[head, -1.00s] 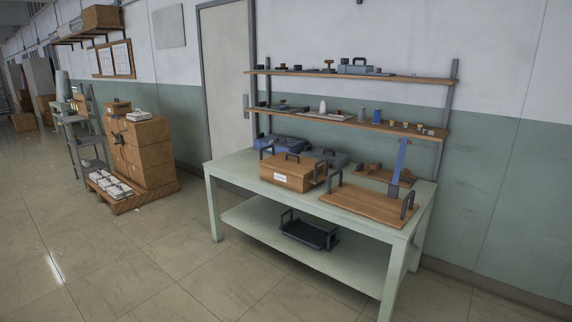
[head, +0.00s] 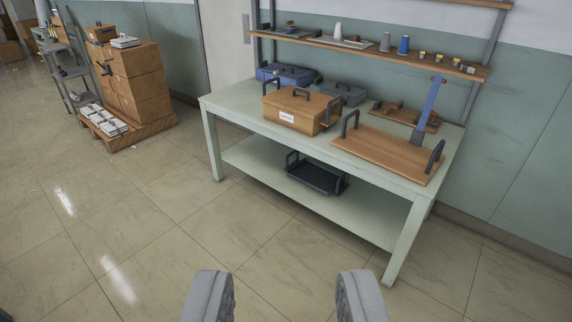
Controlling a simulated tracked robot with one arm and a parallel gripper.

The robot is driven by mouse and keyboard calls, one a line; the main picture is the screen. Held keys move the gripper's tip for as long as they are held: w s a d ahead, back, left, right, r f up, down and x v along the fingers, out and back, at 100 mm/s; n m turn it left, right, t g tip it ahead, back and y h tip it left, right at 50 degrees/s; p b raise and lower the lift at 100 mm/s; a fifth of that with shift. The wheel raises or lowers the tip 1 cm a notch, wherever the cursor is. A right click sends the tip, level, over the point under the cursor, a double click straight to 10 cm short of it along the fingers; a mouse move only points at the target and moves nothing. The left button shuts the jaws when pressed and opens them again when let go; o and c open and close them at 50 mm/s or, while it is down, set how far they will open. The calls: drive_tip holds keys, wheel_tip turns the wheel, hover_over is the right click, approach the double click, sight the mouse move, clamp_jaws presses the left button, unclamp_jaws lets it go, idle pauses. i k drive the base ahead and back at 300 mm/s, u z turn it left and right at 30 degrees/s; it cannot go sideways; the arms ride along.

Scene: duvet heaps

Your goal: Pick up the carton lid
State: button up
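A brown carton-like box (head: 298,116) with a white label and dark handles stands on the pale green workbench (head: 228,106). A flat brown panel (head: 385,150) with a dark upright handle at each end lies to its right, near the bench's front right corner. I cannot tell for certain which of the two pieces is the carton lid. My gripper (head: 287,298) shows at the bottom edge, its two grey fingers wide apart with only floor between them. It is open, empty and well short of the bench.
A dark tray (head: 316,177) with handles sits on the lower shelf. A blue case (head: 286,75) and a grey case (head: 340,92) stand behind the box. A blue upright piece (head: 428,108) rises behind the panel. Stacked cartons (head: 132,78) stand at left. The floor before the bench is clear.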

sight(307, 102)
drive_tip(key=z, duration=0.05)
drive_tip(key=i, duration=3.95)
drive_tip(key=z, duration=0.05)
